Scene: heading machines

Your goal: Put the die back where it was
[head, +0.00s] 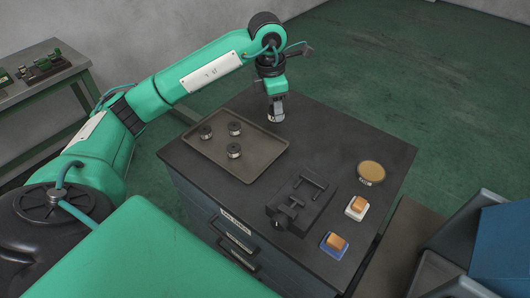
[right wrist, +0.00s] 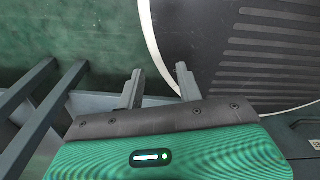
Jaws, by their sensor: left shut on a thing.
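My left gripper (head: 276,108) points down over the far part of the dark cabinet top, just beyond the tray's upper right corner. It is shut on a small metallic round piece, seemingly a die (head: 275,117); the fingers partly hide it, and I cannot tell whether it touches the top. The shallow brown tray (head: 262,160) holds three short dark cylinders with pale bands: one at the left (head: 206,132), one at the back (head: 235,128) and one nearer the front (head: 233,151). My right gripper (right wrist: 161,85) shows in the right wrist view, fingers apart and empty.
A dark vise-like fixture (head: 291,211) stands right of the tray. A tan-topped round tin (head: 371,172) and two orange blocks, on a white base (head: 356,208) and a blue base (head: 334,245), line the right side. A blue bin (head: 500,240) stands lower right.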

